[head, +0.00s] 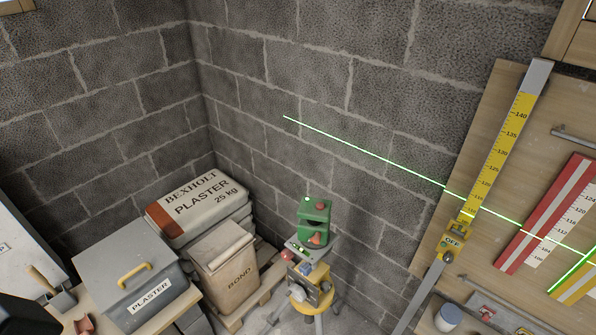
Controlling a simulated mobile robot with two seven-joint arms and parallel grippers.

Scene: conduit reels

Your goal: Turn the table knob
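A green laser level (313,222) with red-orange parts stands on a small grey table plate (312,249) in the middle of the head view. The laser throws a green line (365,149) across the block wall, slanting down to the right over the measuring staff. No gripper fingers show. A dark shape in the bottom left corner may be part of my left arm.
To the right, a yellow staff (492,150) with a yellow clamp (453,240) leans by a wooden board (478,165). A white-lidded jar (448,317) is below.

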